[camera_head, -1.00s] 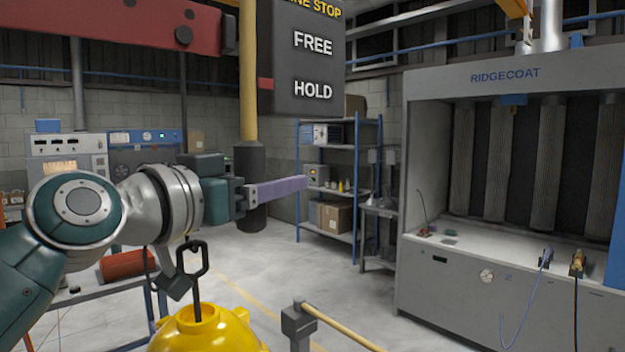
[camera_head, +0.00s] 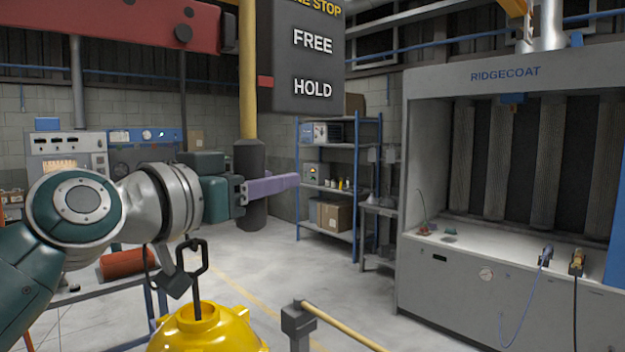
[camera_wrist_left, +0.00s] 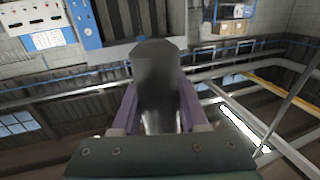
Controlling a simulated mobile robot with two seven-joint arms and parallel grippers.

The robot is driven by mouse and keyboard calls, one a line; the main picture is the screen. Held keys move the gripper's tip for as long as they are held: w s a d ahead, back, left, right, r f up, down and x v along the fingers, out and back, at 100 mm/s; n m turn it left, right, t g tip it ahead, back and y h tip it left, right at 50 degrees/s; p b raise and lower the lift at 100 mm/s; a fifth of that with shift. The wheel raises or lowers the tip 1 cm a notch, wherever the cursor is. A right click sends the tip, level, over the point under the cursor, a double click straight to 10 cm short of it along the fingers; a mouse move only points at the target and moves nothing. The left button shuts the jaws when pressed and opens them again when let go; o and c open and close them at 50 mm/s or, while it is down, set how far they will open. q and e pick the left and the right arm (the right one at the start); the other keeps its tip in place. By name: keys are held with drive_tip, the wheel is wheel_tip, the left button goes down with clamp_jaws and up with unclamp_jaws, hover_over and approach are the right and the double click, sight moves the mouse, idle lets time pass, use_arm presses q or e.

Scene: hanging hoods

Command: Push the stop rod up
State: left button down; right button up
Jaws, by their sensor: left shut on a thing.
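The stop rod (camera_head: 248,75) is a yellow upright pole with a dark cylindrical grip (camera_head: 250,158) at its lower end. A red marker (camera_head: 265,82) at the rod points to the dark sign (camera_head: 312,60), about level with the word HOLD and well below FREE. My left gripper (camera_head: 268,187), with purple fingers, is shut on the dark grip. In the left wrist view the grip (camera_wrist_left: 157,70) stands between the two fingers. The rear finger is mostly hidden in the head view. My right gripper is not in view.
A yellow hanging body (camera_head: 205,330) with a dark hook is below my left wrist. A post with a yellow rail (camera_head: 340,325) stands at the lower middle. A grey RIDGECOAT booth (camera_head: 505,75) is at right, shelves (camera_head: 340,180) behind. The floor between is clear.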

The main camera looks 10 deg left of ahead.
sight(254, 128)
use_arm(q)
drive_tip(key=shift+r, duration=0.1)
idle(0.6)
wheel_tip(254, 128, up, 7)
drive_tip(key=p, duration=0.4)
drive_tip(key=shift+f+p, duration=0.2)
drive_tip(key=shift+p, duration=0.15)
drive_tip(key=c, duration=0.7)
unclamp_jaws()
drive_tip(key=shift+o, duration=1.3)
drive_tip(key=shift+f, duration=0.15)
